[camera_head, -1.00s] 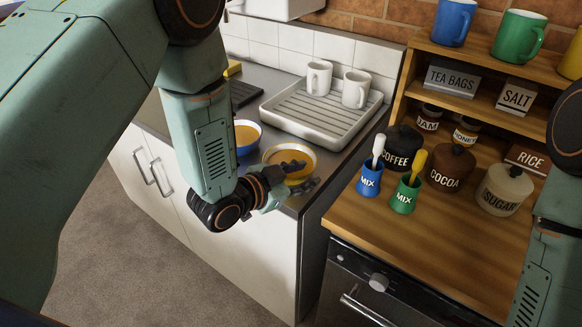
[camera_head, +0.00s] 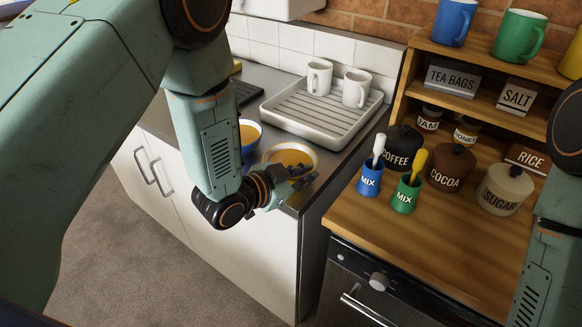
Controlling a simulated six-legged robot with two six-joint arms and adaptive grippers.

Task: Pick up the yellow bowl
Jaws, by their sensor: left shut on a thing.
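The yellow bowl (camera_head: 290,155), with a pale rim and orange-yellow inside, is at the counter's front right corner. My left gripper (camera_head: 298,179) is at its near right rim and shut on it. The gripper and wrist hide part of the bowl's near side, so I cannot tell whether it is clear of the counter. My right arm shows at the right edge, but its gripper is out of view.
A blue bowl (camera_head: 247,133) stands close behind my left forearm. A white drying rack (camera_head: 322,122) with two white mugs is behind. To the right, a wooden worktop (camera_head: 400,235) holds blue and green MIX pots and several labelled jars.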

